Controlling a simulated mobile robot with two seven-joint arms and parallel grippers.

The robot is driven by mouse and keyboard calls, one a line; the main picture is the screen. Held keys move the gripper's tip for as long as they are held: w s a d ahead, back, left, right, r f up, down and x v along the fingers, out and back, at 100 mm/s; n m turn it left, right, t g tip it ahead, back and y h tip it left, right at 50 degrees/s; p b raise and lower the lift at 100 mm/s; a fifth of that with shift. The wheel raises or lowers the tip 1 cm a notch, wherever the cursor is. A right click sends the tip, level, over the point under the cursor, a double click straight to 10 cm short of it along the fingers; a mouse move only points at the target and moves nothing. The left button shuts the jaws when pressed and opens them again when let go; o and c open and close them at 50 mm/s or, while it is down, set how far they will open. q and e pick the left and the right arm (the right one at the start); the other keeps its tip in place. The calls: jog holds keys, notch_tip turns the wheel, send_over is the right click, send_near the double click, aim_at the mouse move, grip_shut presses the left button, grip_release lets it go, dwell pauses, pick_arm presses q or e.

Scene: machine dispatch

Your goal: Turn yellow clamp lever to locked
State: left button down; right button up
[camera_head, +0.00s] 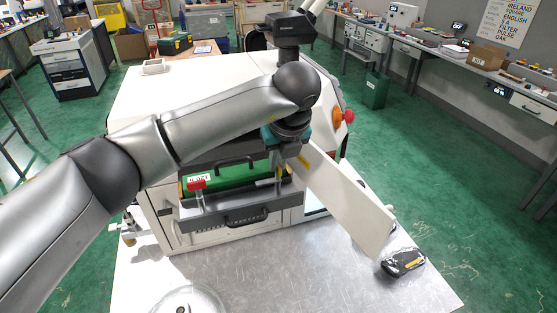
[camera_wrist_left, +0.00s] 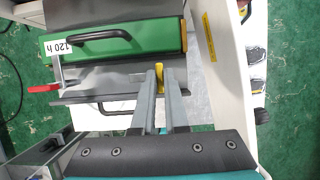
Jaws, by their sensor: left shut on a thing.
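The yellow clamp lever (camera_wrist_left: 161,78) shows in the left wrist view as a narrow yellow piece at the edge of the grey tray of the machine. My left gripper (camera_wrist_left: 160,82) is shut on it, with one finger on each side. In the head view my left gripper (camera_head: 277,170) reaches down to the right end of the machine's front opening, and the lever is mostly hidden there. A red-handled clamp lever (camera_head: 197,185) stands at the left end; it also shows in the left wrist view (camera_wrist_left: 42,88). My right gripper is not in view.
The white machine (camera_head: 135,100) holds a green block (camera_head: 230,178) with a black handle and a "120 h" label. A white door panel (camera_head: 345,200) stands open just right of my gripper. A black device (camera_head: 403,262) and a round clear dish (camera_head: 188,300) lie on the grey table.

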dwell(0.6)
pick_arm(q)
jog(key=shift+f+m+b, duration=0.1)
jog(key=shift+m+b, duration=0.5)
jog(key=shift+b, duration=0.4)
jog(key=m+h+b, duration=0.2)
jog(key=m+b, duration=0.2)
jog(key=b, duration=0.1)
jog(key=shift+a+f, duration=0.1)
jog(key=shift+a, duration=0.05)
jog(key=m+h+b, duration=0.1)
jog(key=m+b, duration=0.2)
jog(key=shift+a+m, duration=0.1)
jog(key=shift+m, duration=0.2)
jog(key=shift+m+h, duration=0.6)
jog(key=shift+m, duration=0.3)
jog(key=shift+r+m+g, duration=0.2)
jog(key=shift+m+g, duration=0.3)
jog(key=shift+m, duration=0.4)
jog(key=m, duration=0.1)
jog(key=m+h, duration=0.1)
jog(key=shift+w+a+r+m+g, duration=0.1)
jog(key=shift+w+m+g, duration=0.05)
jog(key=shift+m+g, duration=0.15)
jog(key=shift+m+g+h+p, duration=0.3)
jog(key=shift+m+g+p, duration=0.3)
jog(key=shift+m, duration=0.8)
